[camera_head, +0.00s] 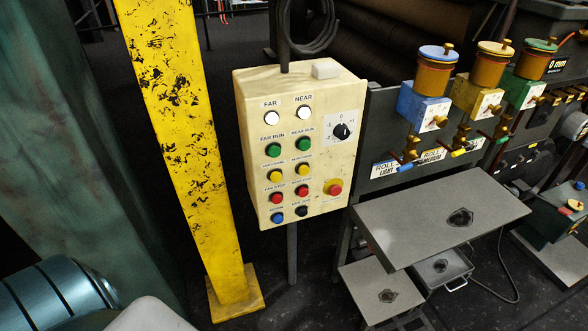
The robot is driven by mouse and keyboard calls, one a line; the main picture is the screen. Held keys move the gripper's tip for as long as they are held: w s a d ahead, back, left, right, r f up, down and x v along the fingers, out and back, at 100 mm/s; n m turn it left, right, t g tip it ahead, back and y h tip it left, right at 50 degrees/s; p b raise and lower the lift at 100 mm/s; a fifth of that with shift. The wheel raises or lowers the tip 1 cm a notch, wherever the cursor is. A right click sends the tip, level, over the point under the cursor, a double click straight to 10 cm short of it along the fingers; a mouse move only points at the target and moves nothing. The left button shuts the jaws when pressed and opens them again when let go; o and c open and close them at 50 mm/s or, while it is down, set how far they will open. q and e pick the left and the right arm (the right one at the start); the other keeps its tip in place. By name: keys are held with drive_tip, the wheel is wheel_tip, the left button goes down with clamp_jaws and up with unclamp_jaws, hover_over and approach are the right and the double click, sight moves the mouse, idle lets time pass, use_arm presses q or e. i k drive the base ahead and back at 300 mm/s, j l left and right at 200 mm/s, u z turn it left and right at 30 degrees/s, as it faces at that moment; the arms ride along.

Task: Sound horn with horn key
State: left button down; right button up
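A cream control box (246,150) stands upright on a thin post in the middle of the camera_head view. Its front has two columns of round buttons and a black selector knob (342,131). The blue button (278,217) is at the bottom left of the panel; the small label above it is hard to read but may say HORN. A black button (301,211) sits to its right. A red mushroom button on yellow (335,188) is at the lower right. Neither of my grippers shows, and nothing covers the panel.
A chipped yellow column (190,130) stands just left of the box. A grey table (440,215) and a row of coloured valve units with cups (432,70) are to the right. A teal banded cylinder (60,290) lies at lower left.

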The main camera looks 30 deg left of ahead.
sight(278, 219)
drive_tip(key=u, duration=1.1)
